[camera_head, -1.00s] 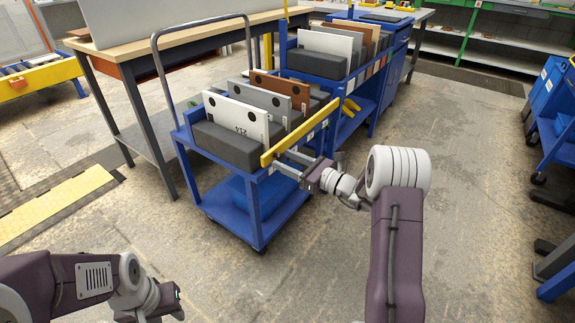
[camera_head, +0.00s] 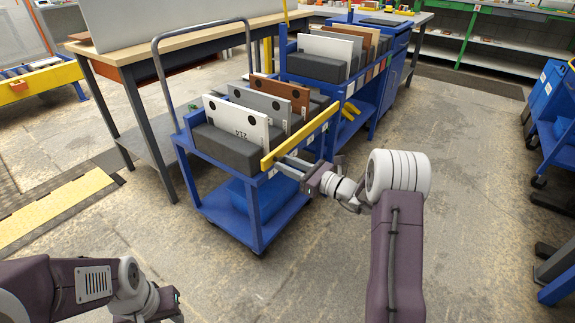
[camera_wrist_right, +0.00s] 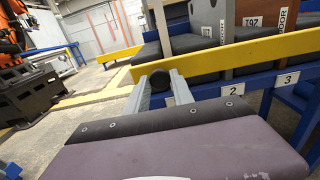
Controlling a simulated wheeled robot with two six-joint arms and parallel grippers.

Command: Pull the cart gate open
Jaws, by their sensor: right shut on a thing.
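The cart gate is a long yellow bar (camera_head: 305,137) along the near right side of the blue cart (camera_head: 257,232). It stands across the open side, in front of the boards. In the right wrist view the yellow bar (camera_wrist_right: 235,60) runs across just beyond the fingers. My right gripper (camera_head: 281,162) is at the bar's near end. In the wrist view its fingers (camera_wrist_right: 160,88) are closed around a round black knob (camera_wrist_right: 160,80) in front of the bar. My left gripper (camera_head: 168,305) is low at the bottom left, away from the cart; its fingers are not clear.
White, grey and brown boards stand upright between dark blocks on the cart. A second blue cart with boards (camera_head: 335,50) stands behind it. A workbench (camera_head: 150,50) is at the back left. Open floor (camera_head: 480,190) lies to the right; blue racks stand at the right edge.

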